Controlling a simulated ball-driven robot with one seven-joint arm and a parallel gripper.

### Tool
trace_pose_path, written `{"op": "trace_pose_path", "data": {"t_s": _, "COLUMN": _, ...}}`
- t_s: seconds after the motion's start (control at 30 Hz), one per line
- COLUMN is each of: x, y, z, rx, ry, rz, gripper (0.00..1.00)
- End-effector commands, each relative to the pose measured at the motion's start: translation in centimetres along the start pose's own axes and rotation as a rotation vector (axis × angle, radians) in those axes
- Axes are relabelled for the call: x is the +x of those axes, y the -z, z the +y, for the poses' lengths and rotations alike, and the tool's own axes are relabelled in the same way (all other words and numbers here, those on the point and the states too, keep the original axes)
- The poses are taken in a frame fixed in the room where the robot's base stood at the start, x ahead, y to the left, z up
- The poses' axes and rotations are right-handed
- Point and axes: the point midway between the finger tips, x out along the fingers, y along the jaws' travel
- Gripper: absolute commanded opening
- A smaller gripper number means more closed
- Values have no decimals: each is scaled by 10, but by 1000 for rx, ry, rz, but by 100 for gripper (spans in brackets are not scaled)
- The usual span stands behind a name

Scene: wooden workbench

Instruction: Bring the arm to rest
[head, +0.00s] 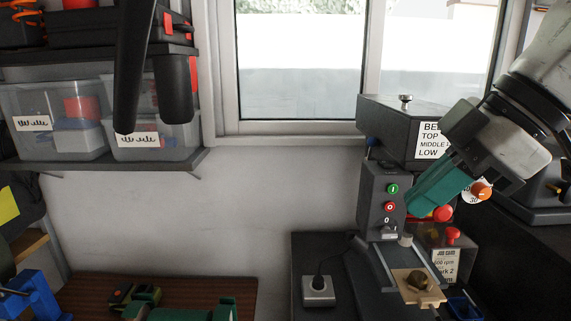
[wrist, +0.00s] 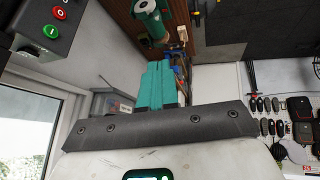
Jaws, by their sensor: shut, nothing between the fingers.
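My gripper (head: 420,203) is at the right in the head view, on my raised arm. Its teal fingers point down and to the left, in front of the drill press (head: 380,195) and near its control buttons. In the wrist view the fingers (wrist: 160,66) lie side by side, shut with nothing between them. I cannot tell in the head view how close the fingers are to the machine.
A drill press table (head: 397,262) holds a small wooden block (head: 418,287). Clear plastic bins (head: 60,120) sit on the shelf at left. A blue vise (head: 38,300) stands at lower left. The wall (head: 190,220) below the window is bare.

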Motion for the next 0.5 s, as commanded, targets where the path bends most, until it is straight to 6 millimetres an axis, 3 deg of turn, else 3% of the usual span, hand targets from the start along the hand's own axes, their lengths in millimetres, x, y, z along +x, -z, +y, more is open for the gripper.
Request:
{"op": "trace_pose_path", "data": {"t_s": 0.03, "x": 17, "y": -4, "z": 4, "rx": 38, "ry": -5, "rz": 58, "gripper": 0}}
{"op": "trace_pose_path", "data": {"t_s": 0.3, "x": 93, "y": -37, "z": 23, "rx": 308, "ry": -70, "rz": 261, "gripper": 0}}
{"op": "trace_pose_path", "data": {"t_s": 0.5, "x": 162, "y": -80, "z": 17, "rx": 556, "ry": -99, "rz": 324, "gripper": 0}}
